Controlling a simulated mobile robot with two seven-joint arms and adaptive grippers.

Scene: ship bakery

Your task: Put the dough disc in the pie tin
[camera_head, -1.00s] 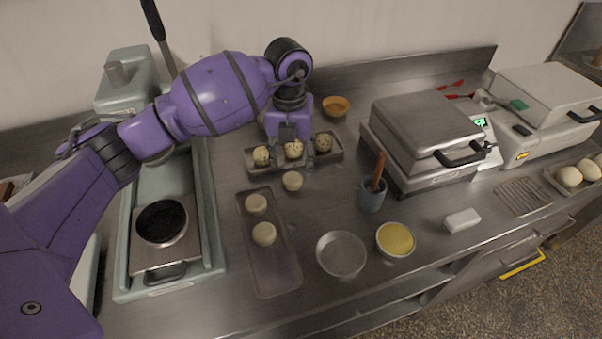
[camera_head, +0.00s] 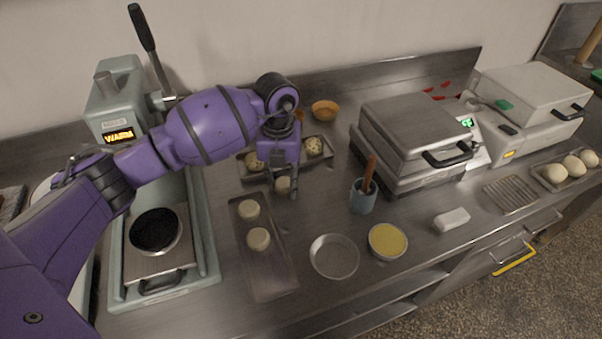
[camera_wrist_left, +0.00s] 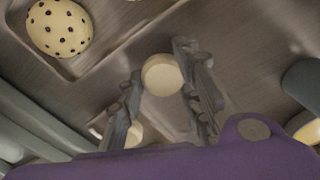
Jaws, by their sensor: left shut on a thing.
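My left gripper (camera_head: 284,190) is low over the counter, its fingers on either side of a pale round dough disc (camera_head: 283,184). In the left wrist view the same disc (camera_wrist_left: 162,75) sits between the fingertips of the gripper (camera_wrist_left: 160,85), which is shut on it. Whether the disc is clear of the counter, I cannot tell. An empty round metal pie tin (camera_head: 334,257) stands at the counter's front, below and right of the gripper. Two more dough discs (camera_head: 249,209) (camera_head: 258,239) lie on a long tray (camera_head: 272,284). My right gripper is out of view.
A yellow-filled tin (camera_head: 387,241) stands right of the pie tin. A grey pot with a wooden handle (camera_head: 363,196) stands behind them. A tray of speckled dough balls (camera_head: 322,151) lies behind the gripper. A press (camera_head: 157,264) is at left, a waffle iron (camera_head: 415,130) at right.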

